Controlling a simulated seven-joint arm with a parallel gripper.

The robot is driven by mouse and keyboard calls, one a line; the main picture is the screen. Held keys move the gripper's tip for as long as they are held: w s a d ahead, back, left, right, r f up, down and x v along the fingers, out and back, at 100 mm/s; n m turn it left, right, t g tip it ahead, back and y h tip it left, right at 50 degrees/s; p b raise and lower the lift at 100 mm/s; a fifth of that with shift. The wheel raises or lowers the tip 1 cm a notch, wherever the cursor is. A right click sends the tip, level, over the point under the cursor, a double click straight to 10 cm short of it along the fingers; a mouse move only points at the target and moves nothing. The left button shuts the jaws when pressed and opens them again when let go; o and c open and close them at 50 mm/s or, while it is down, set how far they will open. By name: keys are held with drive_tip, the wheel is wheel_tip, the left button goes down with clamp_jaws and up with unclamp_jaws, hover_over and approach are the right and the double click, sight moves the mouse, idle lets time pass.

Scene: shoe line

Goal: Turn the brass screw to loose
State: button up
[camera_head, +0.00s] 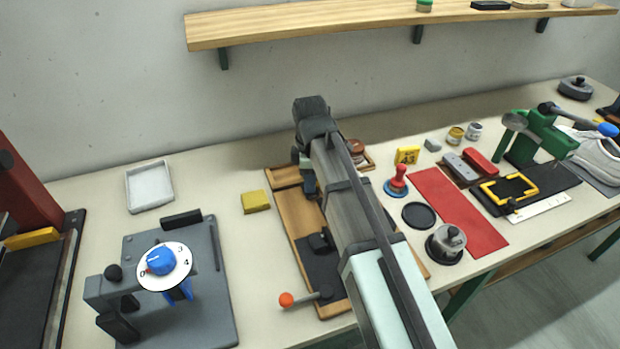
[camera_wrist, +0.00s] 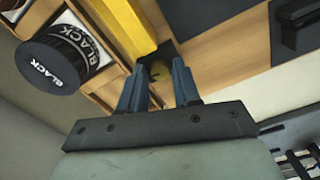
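The brass screw (camera_wrist: 158,71) shows as a small round yellowish head between my fingertips in the wrist view, beside a yellow bar (camera_wrist: 122,24). My gripper (camera_wrist: 159,66) has its two blue-grey fingers apart, one on each side of the screw head. I cannot tell for sure whether either finger touches it. In the head view my arm hides the screw and most of my gripper, which is over the wooden board (camera_head: 298,216). No scale or mark for loose is readable near the screw.
A dark jar lettered BLACK (camera_wrist: 52,66) stands close to my fingers in the wrist view. In the head view an orange-knobbed lever (camera_head: 287,299) projects at the board's front, a yellow block (camera_head: 255,202) lies left of it, and a shelf (camera_head: 330,20) hangs behind.

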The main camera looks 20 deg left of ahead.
drive_tip(key=shift+o, duration=1.4)
wheel_tip(320, 180, up, 14)
drive_tip(key=shift+f, duration=0.1)
